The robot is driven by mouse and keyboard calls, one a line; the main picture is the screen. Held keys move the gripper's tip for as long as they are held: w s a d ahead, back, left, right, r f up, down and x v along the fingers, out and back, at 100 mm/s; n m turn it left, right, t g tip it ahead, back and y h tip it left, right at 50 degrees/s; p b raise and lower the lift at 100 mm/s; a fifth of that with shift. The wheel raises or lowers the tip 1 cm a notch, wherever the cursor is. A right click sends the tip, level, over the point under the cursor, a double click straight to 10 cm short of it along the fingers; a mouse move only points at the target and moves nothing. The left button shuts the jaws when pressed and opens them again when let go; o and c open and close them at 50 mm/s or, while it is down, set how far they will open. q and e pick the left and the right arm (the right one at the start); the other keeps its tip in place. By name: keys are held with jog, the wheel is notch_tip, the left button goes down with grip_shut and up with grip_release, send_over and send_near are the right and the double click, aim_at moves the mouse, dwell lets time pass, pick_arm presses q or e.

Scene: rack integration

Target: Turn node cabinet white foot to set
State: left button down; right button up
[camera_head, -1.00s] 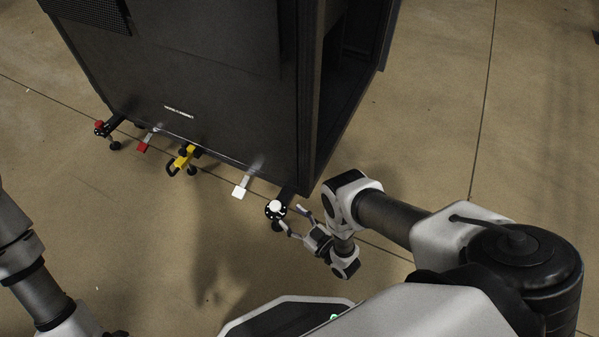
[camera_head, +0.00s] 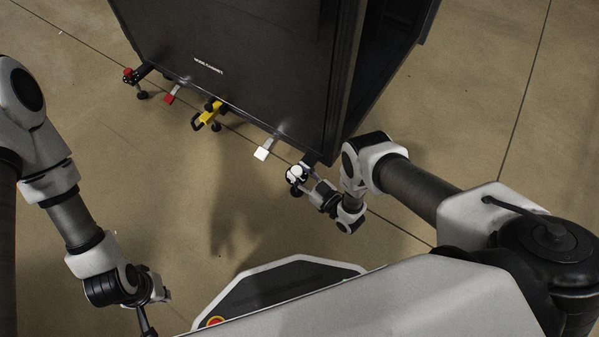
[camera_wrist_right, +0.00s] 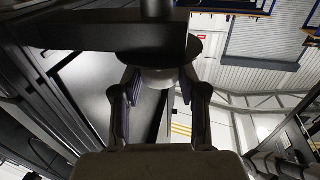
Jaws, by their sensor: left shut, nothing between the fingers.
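The dark node cabinet (camera_head: 230,90) stands on the floor, with feet along its lower front edge. Its white foot (camera_head: 296,173) is at the near right corner, a white cap on a black disc. My right gripper (camera_head: 301,178) is at this foot, one finger on either side. In the right wrist view the white part (camera_wrist_right: 158,78) sits between the fingertips (camera_wrist_right: 159,88), below a dark disc; I cannot tell whether the pads press on it. My left gripper (camera_head: 148,322) is shut and empty at the lower left, far from the cabinet, its tip partly cut off by the frame.
A white tab (camera_head: 264,150), a yellow bracket (camera_head: 209,114), a red tab (camera_head: 171,95) and a red-topped foot (camera_head: 129,73) line the cabinet's lower edge. The floor (camera_head: 150,190) in front is clear. The cabinet's open right side (camera_head: 385,60) is near my right arm.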

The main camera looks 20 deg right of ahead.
jog(key=c, duration=0.4)
jog(key=shift+a+m+h, duration=0.1)
jog(key=shift+m+h, duration=0.2)
jog(key=shift+h, duration=0.1)
jog(key=m+h, duration=0.1)
jog(key=h, duration=0.1)
jog(key=m+t+h, duration=0.1)
jog(key=m+h, duration=0.1)
jog(key=shift+a+t, duration=0.2)
jog(key=shift+t, duration=0.1)
jog(key=shift+m+h, duration=1.4)
jog(key=shift+h, duration=1)
jog(key=o, duration=1.1)
jog(key=shift+o, duration=0.2)
